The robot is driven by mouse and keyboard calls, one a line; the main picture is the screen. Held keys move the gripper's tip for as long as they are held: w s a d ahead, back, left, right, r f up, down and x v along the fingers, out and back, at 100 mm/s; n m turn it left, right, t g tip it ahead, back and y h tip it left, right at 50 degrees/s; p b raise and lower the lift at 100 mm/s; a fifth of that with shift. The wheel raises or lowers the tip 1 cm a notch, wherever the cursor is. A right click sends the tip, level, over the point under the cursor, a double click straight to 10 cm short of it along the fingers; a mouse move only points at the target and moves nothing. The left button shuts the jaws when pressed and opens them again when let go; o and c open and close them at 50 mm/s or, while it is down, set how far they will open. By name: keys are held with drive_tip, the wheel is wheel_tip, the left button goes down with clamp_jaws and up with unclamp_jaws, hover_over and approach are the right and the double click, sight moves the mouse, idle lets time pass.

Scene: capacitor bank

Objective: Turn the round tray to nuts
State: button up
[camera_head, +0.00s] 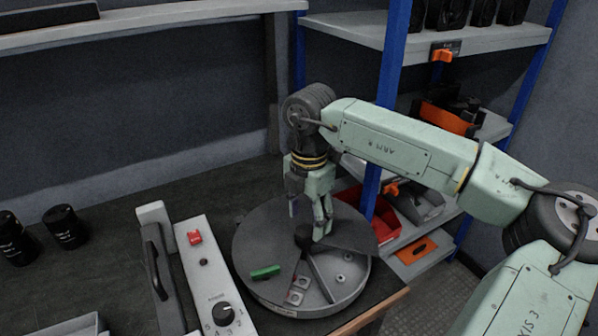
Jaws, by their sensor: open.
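The round tray (248,232) sits on the dark bench near its right front corner. It is grey, with thin dividers running out from a dark central knob (304,234). A grey cover hides part of its sections. A green piece (265,272) lies at the tray's left front. The open front section shows small light square and round parts (296,297), and small round pieces (341,279) lie to the right of a divider. I cannot tell which are nuts. My gripper (308,222) points down over the tray, open, with its fingers around or just above the knob; contact is unclear.
Left of the tray stands a white panel (198,262) with a red switch and a black dial (222,313). Black cylinders (65,227) stand at the far left. A blue-posted shelf (393,60) with red bins (379,216) stands close behind and right.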

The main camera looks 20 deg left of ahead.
wheel_tip(320, 180, up, 9)
drive_tip(key=b, duration=0.1)
drive_tip(key=shift+s, duration=0.35)
drive_tip(key=shift+d+r, duration=0.1)
